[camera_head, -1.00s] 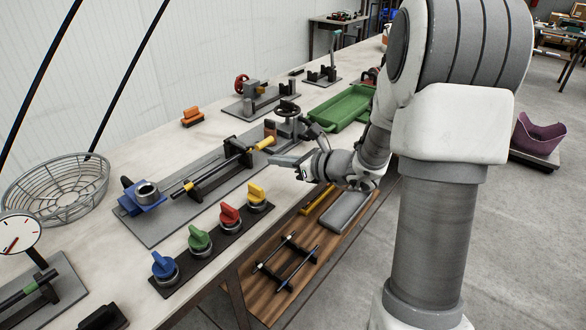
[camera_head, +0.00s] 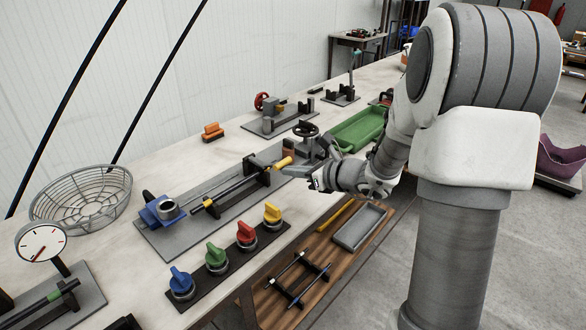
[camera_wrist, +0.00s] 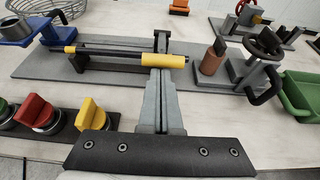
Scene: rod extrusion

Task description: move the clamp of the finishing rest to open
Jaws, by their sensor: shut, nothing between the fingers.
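A long grey plate (camera_head: 175,240) carries a dark rod (camera_head: 229,191) with a yellow sleeve (camera_head: 284,163) at its right end, resting in a dark stand (camera_head: 257,163). The sleeve also shows in the wrist view (camera_wrist: 164,60). No part is plainly marked as the finishing rest or its clamp, so I cannot tell which it is. My gripper (camera_head: 285,171) is shut and empty, its tips beside the sleeve. In the wrist view the shut fingers (camera_wrist: 160,76) point at the sleeve and hide part of the stand. I cannot tell whether they touch it.
Blue, green, red and yellow knobs (camera_head: 272,212) line the front of the bench. A black handwheel (camera_head: 306,129) and a green tray (camera_head: 358,130) lie to the right. A wire basket (camera_head: 85,200) and a dial gauge (camera_head: 41,243) stand at left. A lower shelf (camera_head: 325,262) holds more parts.

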